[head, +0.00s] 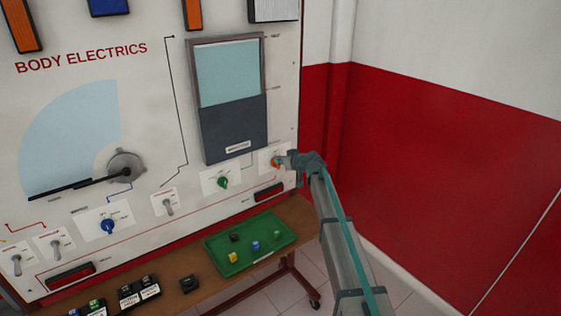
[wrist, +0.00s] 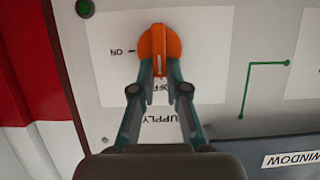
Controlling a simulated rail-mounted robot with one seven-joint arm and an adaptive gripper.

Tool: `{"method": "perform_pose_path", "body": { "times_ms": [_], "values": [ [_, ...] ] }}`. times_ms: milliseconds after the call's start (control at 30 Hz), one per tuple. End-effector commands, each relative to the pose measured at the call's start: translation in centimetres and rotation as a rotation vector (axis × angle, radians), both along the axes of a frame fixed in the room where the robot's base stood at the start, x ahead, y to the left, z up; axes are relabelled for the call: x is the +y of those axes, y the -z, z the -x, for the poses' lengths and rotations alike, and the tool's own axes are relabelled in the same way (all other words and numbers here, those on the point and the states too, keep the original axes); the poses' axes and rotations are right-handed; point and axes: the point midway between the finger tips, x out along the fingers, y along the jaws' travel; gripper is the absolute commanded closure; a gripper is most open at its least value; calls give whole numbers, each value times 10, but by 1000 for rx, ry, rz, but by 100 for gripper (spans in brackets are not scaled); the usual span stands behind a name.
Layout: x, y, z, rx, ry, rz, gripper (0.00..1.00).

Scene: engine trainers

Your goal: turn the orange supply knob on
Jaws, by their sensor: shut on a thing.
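The orange supply knob (wrist: 158,43) sits on a white plate of the panel in the wrist view, which shows the lettering upside down. Its white mark points down in the picture, towards the OFF label (wrist: 163,88), partly hidden between my fingers. The ON label (wrist: 117,51) is to its left. My gripper (wrist: 160,72) is shut on the knob's raised grip, one finger on each side. In the head view the orange knob (head: 275,163) is at the panel's right edge, partly covered by my gripper (head: 281,161).
A green knob (head: 222,182) and the window unit (head: 234,132) are left of the supply knob. Below, a green tray (head: 212,247) with small coloured pieces lies on a brown bench (head: 190,266). A red-and-white wall (head: 430,150) stands to the right.

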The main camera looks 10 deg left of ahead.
Motion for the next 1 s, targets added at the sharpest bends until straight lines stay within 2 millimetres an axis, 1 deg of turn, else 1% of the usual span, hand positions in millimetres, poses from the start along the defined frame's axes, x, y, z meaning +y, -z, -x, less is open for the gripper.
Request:
{"method": "perform_pose_path", "body": {
  "times_ms": [167,367,1000],
  "values": [
    [-1,4,-2,32,0,-35,100],
    [-3,7,-5,109,-1,-125,100],
    [-14,13,-15,506,-1,-568,100]
  ]
}}
